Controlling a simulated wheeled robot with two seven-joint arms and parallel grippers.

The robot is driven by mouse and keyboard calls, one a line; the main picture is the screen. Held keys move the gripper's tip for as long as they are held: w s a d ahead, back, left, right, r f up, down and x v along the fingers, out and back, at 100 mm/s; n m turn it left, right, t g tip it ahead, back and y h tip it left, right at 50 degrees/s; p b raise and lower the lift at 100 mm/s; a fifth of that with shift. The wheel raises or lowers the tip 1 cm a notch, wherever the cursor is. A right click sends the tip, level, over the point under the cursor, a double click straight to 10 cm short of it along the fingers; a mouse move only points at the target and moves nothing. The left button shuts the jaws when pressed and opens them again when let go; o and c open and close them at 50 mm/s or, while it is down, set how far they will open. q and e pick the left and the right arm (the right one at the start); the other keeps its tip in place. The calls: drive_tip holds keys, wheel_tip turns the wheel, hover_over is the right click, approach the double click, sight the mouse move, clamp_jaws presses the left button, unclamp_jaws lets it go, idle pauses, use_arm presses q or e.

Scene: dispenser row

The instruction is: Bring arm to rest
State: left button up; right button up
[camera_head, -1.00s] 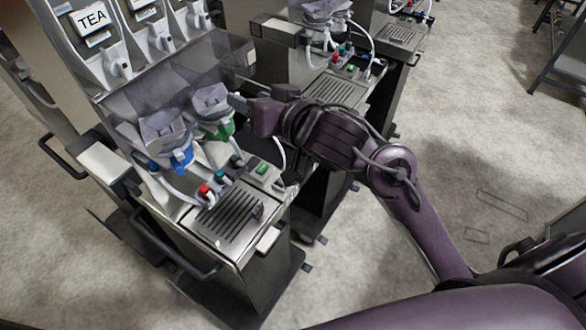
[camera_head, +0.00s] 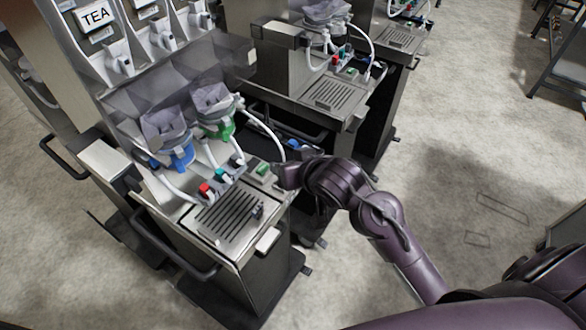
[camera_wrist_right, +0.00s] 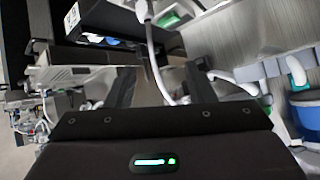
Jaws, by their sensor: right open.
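My right arm comes in from the lower right in the head view. Its right gripper (camera_head: 284,177) is beside the right edge of the nearest dispenser, close to the green button (camera_head: 263,169). In the right wrist view the two dark fingers of the right gripper (camera_wrist_right: 161,84) stand apart, with no object held between them. A white tube passes behind the fingers there. My left gripper is not in view.
The nearest dispenser has a TEA sign (camera_head: 96,16), a blue-collared hopper (camera_head: 168,140), a green-collared hopper (camera_head: 214,110) and a drip tray (camera_head: 230,215). A second dispenser (camera_head: 325,92) stands behind it. Open floor (camera_head: 480,150) lies to the right.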

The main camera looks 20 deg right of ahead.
drive_tip(key=shift+s+d+f, duration=0.15)
drive_tip(key=shift+f, duration=0.3)
drive_tip(key=s+d+f+n+g+h, duration=0.1)
drive_tip(key=s+d+f+g, duration=0.15)
drive_tip(key=s, duration=0.55)
drive_tip(key=s+d+f+n+g+h, duration=0.1)
drive_tip(key=s+d+f+g, duration=0.2)
drive_tip(key=s, duration=0.6)
wheel_tip(320, 180, down, 33)
drive_tip(key=s+a+g+b, duration=0.1)
drive_tip(key=s+g+b, duration=0.1)
drive_tip(key=g+b, duration=0.1)
drive_tip(key=s+d+f+b, duration=0.1)
drive_tip(key=s+d+f, duration=0.2)
drive_tip(key=s+f, duration=1.6)
drive_tip(key=shift+s+f+n+g, duration=0.25)
drive_tip(key=shift+s+n+g, duration=0.05)
drive_tip(key=shift+g, duration=0.15)
